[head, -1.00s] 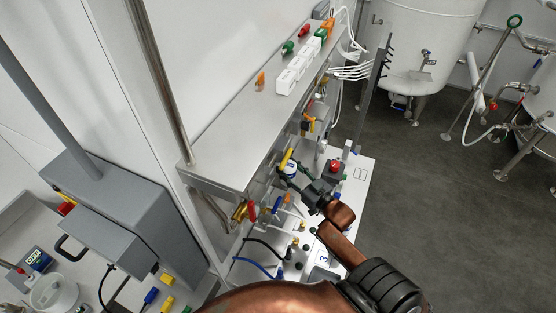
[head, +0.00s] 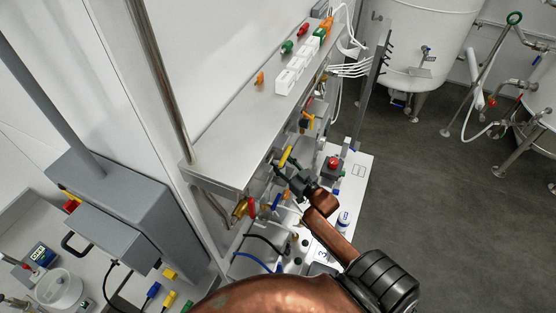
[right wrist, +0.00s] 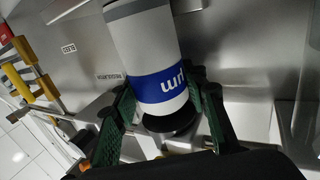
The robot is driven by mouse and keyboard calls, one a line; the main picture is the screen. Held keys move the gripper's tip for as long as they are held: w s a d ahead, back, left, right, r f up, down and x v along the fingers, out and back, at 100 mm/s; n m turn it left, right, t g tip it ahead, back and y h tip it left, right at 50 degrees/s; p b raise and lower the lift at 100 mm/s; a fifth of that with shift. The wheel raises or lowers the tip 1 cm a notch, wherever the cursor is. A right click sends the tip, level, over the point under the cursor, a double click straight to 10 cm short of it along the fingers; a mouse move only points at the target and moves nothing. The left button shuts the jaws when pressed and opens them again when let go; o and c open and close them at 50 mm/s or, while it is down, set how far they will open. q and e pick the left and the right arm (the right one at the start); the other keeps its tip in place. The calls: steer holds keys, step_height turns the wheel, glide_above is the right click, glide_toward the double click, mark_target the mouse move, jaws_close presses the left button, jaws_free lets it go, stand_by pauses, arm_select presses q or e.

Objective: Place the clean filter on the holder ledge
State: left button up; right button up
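A white cylindrical filter with a blue lettered band (right wrist: 160,85) fills the middle of the right wrist view. My right gripper (right wrist: 165,105) has its green-padded fingers on both sides of it, touching it around the band. A dark round piece is at the filter's lower end; I cannot tell whether it is a cap or a support. In the head view my right gripper (head: 284,174) reaches under the steel shelf's front edge, and the held filter is hidden there. Another white and blue cylinder (head: 344,220) stands on the white bench beside my right arm. My left gripper is out of view.
The steel shelf (head: 236,142) overhangs the work area. Yellow and red valve handles, including a red one (head: 251,207), and hoses crowd the space beneath it. A red button box (head: 332,168) stands on the bench. Open floor (head: 440,200) lies to the right.

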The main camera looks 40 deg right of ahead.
steer(key=o, duration=0.4)
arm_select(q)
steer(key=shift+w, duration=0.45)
arm_select(e)
steer(key=shift+o, duration=0.2)
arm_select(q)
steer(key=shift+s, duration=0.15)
arm_select(e)
steer(key=shift+s+r, duration=0.1)
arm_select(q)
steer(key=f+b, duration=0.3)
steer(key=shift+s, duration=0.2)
arm_select(e)
steer(key=s, duration=1.2)
